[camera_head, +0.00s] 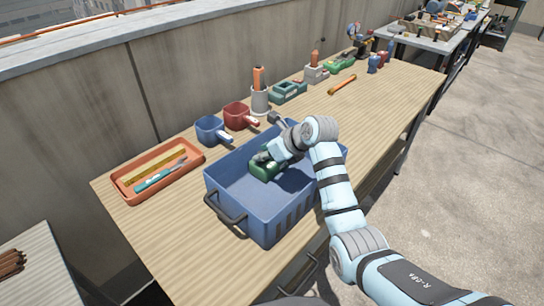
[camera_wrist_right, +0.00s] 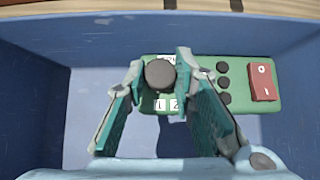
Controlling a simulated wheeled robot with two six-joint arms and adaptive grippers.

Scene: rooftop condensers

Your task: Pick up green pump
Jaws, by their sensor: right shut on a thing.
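The green pump (camera_head: 262,172) is a green box inside the blue crate (camera_head: 232,208) on the workbench. In the right wrist view the green pump (camera_wrist_right: 205,97) shows a round black knob, several black buttons, a red switch and white labels. My right gripper (camera_wrist_right: 160,78) reaches down into the crate, its two fingers shut on the black knob. In the head view the right gripper (camera_head: 268,157) partly hides the pump. Whether the pump touches the crate floor is hard to tell. My left gripper is out of view.
The crate walls (camera_wrist_right: 30,95) surround the gripper. An orange tray (camera_head: 130,194) with tools stands left of the crate. Blue (camera_head: 209,130) and red (camera_head: 237,114) scoop-like containers and a grey cup (camera_head: 260,100) stand behind it.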

